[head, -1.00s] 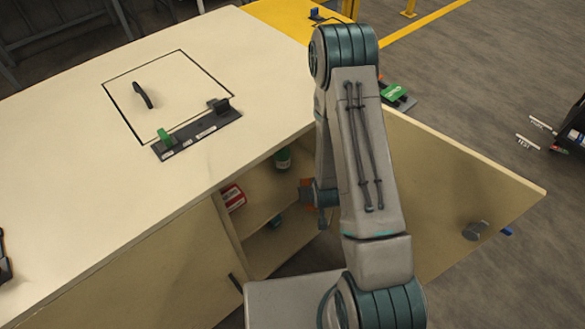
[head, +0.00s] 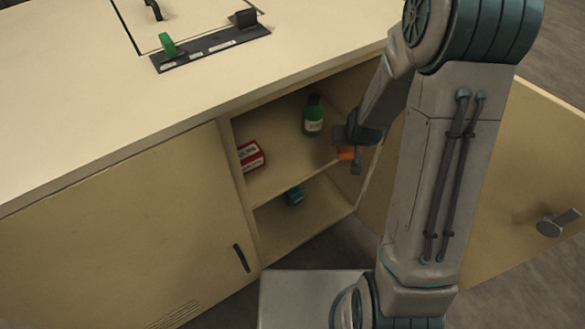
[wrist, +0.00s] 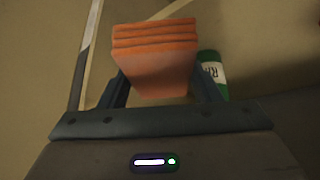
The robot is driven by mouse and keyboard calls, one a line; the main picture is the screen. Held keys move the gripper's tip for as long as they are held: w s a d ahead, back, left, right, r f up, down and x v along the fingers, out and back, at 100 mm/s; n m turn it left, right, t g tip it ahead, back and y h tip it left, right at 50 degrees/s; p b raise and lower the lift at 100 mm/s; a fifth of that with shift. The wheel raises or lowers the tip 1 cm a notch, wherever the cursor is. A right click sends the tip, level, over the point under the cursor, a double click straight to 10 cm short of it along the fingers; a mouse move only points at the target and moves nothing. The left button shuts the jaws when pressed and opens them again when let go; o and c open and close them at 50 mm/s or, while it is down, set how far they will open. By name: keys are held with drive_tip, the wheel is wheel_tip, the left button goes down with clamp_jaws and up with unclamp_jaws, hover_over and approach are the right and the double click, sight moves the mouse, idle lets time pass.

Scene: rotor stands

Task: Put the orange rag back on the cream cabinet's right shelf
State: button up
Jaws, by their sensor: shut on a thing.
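The orange rag (wrist: 155,65) is a folded stack held between the fingers of my gripper (wrist: 160,88) in the wrist view. In the head view, a bit of the rag (head: 346,153) shows beside my gripper (head: 352,158), at the open right side of the cream cabinet (head: 110,240). The gripper is shut on the rag at about the level of the upper right shelf (head: 285,160). I cannot tell whether the rag touches the shelf. Part of the rag is hidden by the gripper.
On the upper shelf stand a green bottle (head: 313,115) and a red box (head: 250,156); the bottle also shows near the rag in the wrist view (wrist: 212,75). A teal item (head: 294,196) sits on the lower shelf. The open door (head: 500,200) is at right, behind my arm.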

drive_tip(key=shift+w+a+f+b, duration=0.2)
drive_tip(key=shift+a+f+b, duration=0.15)
drive_tip(key=shift+f+b, duration=0.4)
drive_tip(key=w+a+r+n+g+y+b, duration=0.1)
drive_tip(key=a+r+n+y+b, duration=0.15)
drive_tip(key=a, duration=0.45)
drive_tip(key=w+a+r+n+y+b, duration=0.1)
drive_tip(key=a+n, duration=0.3)
drive_tip(key=a, duration=0.3)
wheel_tip(320, 180, down, 10)
drive_tip(key=b, duration=0.4)
drive_tip(key=shift+a, duration=0.15)
drive_tip(key=shift+f, duration=0.1)
drive_tip(key=o, duration=0.9)
drive_tip(key=shift+o, duration=0.2)
